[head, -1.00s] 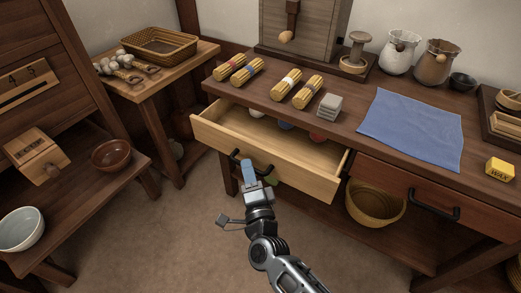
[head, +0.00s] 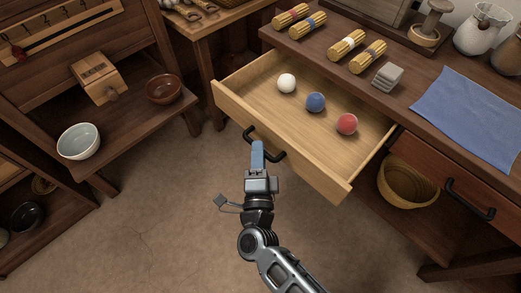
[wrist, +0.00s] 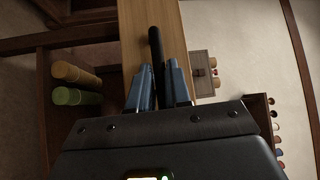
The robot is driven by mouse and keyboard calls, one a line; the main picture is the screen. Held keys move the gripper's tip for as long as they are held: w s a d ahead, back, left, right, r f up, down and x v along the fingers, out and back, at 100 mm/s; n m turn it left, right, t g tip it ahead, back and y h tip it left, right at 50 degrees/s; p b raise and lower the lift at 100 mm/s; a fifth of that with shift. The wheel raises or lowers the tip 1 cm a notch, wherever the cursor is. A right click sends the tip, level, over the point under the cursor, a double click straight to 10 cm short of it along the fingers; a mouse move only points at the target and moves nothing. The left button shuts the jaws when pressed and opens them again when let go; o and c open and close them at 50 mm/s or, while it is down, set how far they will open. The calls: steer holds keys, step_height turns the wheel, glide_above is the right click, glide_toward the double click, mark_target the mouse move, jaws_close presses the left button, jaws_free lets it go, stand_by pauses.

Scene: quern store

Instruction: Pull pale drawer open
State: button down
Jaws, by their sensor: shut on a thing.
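The pale drawer (head: 305,168) stands well out from the dark wooden bench in the head view. A white ball (head: 287,83), a blue ball (head: 315,102) and a red ball (head: 347,124) lie inside it. Its black bar handle (head: 277,155) is on the front panel. My gripper (head: 257,146) is at the handle's middle, with its blue fingers shut on the bar. In the wrist view the dark handle (wrist: 156,47) runs between the two fingers (wrist: 158,85), against the pale front panel (wrist: 150,12).
A darker drawer (head: 440,182) with a black handle is shut at the right. A wicker basket (head: 407,182) sits below. Rolled bundles (head: 342,44), a grey block (head: 387,77) and a blue cloth (head: 470,115) lie on the bench top. The floor (head: 160,220) around my arm is clear.

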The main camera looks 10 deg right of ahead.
steer(key=shift+f, duration=0.1)
steer(key=c, duration=1.1)
jaws_free()
steer(key=s, duration=0.5)
steer(key=s+a+f, duration=0.1)
steer(key=s, duration=0.1)
steer(key=shift+s+a, duration=0.1)
steer(key=shift+s, duration=0.25)
